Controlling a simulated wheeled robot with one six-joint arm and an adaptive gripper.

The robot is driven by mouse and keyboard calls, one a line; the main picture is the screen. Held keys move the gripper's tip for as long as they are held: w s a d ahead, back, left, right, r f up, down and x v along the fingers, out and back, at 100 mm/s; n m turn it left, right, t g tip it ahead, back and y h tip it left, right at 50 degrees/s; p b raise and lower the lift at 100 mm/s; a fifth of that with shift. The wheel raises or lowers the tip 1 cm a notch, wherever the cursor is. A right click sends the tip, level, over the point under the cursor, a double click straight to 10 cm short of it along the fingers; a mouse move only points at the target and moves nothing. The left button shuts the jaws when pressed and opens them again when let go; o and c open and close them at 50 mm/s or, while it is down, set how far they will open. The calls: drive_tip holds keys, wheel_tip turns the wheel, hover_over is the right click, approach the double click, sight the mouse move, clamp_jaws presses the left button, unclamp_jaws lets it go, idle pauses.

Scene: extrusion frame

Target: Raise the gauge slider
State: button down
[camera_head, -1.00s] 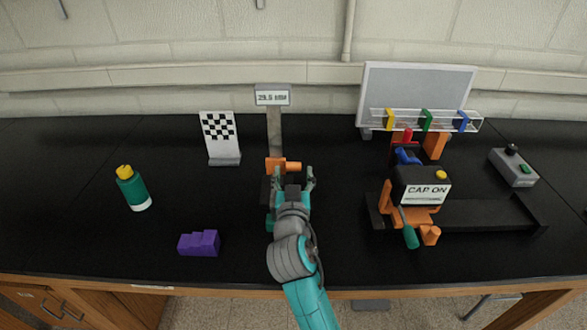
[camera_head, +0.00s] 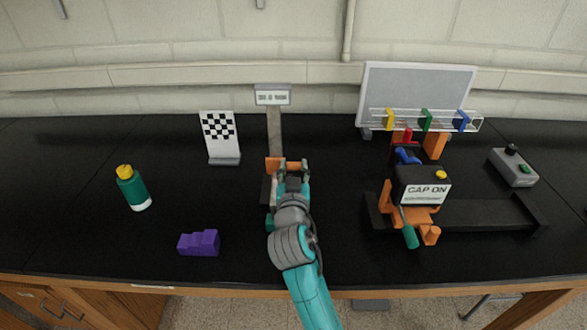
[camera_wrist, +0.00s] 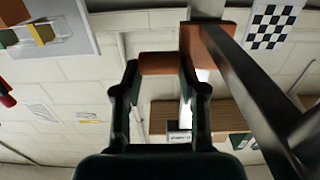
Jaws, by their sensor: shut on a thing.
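The gauge is an upright grey post (camera_head: 275,130) with a small display (camera_head: 272,96) on top, whose digits are too blurred to read. Its orange slider (camera_head: 274,164) sits on the post below the display, with its lower part hidden by my gripper. In the wrist view the orange slider body (camera_wrist: 208,42) is on the post, and its orange handle (camera_wrist: 162,63) sticks out sideways. My gripper (camera_head: 292,166) is shut on this handle, one finger at each end in the wrist view.
A checkered board (camera_head: 219,135), a green bottle (camera_head: 132,188) and a purple stepped block (camera_head: 199,243) stand to the left. An orange and black fixture with a "CAP ON" sign (camera_head: 426,191) stands to the right, with a grey button box (camera_head: 513,167) beyond. The bench between is clear.

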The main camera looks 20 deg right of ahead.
wheel_tip(320, 180, up, 10)
idle(0.3)
drive_tip(key=c, duration=0.6)
unclamp_jaws()
drive_tip(key=shift+c, duration=0.2)
drive_tip(key=shift+s, duration=0.1)
drive_tip(key=v, duration=1.1)
drive_tip(key=shift+s, duration=0.35)
drive_tip(key=shift+a, duration=0.2)
